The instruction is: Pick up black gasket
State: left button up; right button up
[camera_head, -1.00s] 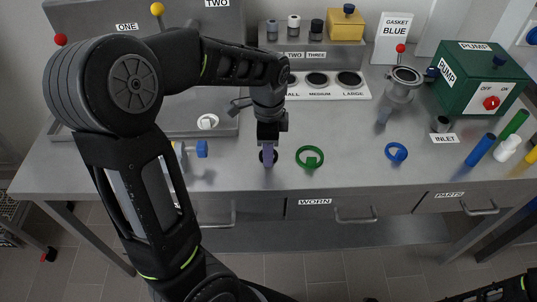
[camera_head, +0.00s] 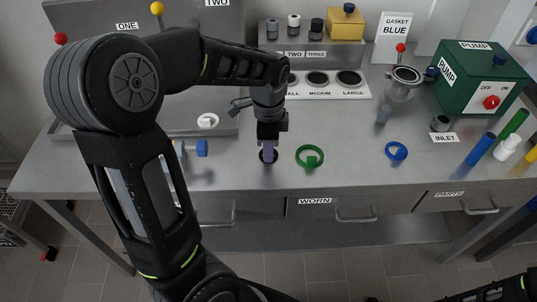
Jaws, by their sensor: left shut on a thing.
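The black gasket (camera_head: 262,157) is a small dark ring near the front middle of the steel bench. My left gripper (camera_head: 268,153) points down over it and is shut on it; the fingers hide part of the ring. The gasket is at or close to the bench top; I cannot tell whether it touches. My right gripper does not show; only a part of my right arm is at the bottom right corner.
A green gasket (camera_head: 309,157) lies just right of the gripper, with a blue gasket (camera_head: 396,151) farther right. The green pump (camera_head: 478,80) stands at the back right. Coloured cylinders (camera_head: 480,149) are at the right end.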

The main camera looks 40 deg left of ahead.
pick_arm(q)
grip_shut()
jog(key=shift+r, duration=0.1)
jog(key=shift+r, duration=0.25)
notch_tip(320, 180, up, 9)
jog(key=shift+r, duration=0.2)
dwell(0.7)
